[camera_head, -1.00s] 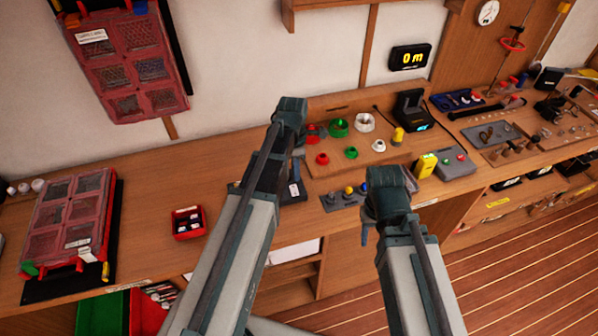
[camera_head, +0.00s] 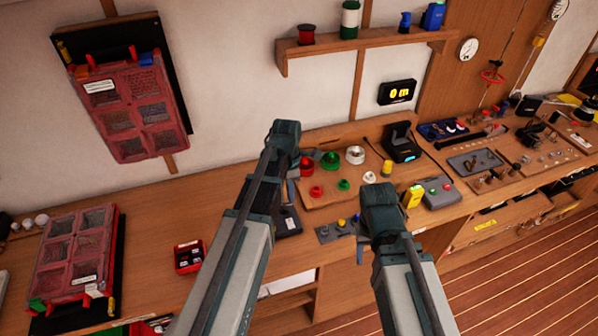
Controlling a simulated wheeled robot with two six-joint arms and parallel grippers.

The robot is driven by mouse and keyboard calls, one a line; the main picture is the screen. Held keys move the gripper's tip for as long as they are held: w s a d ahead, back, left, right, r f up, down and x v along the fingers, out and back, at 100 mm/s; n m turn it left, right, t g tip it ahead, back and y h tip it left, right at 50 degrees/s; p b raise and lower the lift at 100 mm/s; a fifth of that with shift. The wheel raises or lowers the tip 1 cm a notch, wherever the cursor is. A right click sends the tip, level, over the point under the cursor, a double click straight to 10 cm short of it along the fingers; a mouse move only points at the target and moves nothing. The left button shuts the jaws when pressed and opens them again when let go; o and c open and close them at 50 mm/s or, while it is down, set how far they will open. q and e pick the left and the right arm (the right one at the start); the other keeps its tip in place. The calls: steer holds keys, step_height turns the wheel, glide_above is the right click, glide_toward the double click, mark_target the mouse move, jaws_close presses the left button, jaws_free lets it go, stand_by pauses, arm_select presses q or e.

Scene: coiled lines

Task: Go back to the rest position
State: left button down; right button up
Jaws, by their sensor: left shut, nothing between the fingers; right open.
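My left arm comes in from the lower left and ends over the workbench (camera_head: 150,220). My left gripper (camera_head: 285,150) is seen from behind, near the left edge of the board with the coloured parts; its fingers are mostly hidden, and I see nothing held. My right arm rises from the bottom, and my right gripper (camera_head: 364,246) points down in front of the bench's front edge. Its fingertips are small and partly hidden by the wrist. No object shows in it.
A wooden board (camera_head: 392,172) holds red, green and white spools. A yellow device (camera_head: 412,196) and a grey box (camera_head: 440,192) stand right of my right gripper. A small red tray (camera_head: 189,257) and a red case (camera_head: 72,254) lie left. A shelf (camera_head: 370,40) hangs above.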

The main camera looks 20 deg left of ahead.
arm_select(q)
steer(key=s+d+f+m+y+b, duration=0.1)
steer(key=s+d+f+m+b, duration=0.3)
steer(key=m, duration=1)
steer(key=s+d+f+m+b, duration=0.5)
steer(key=s+d+m, duration=0.4)
steer(key=m, duration=0.5)
steer(key=shift+s+f+m+t+y, duration=0.3)
steer(key=shift+s+y, duration=0.1)
steer(key=shift+s, duration=0.35)
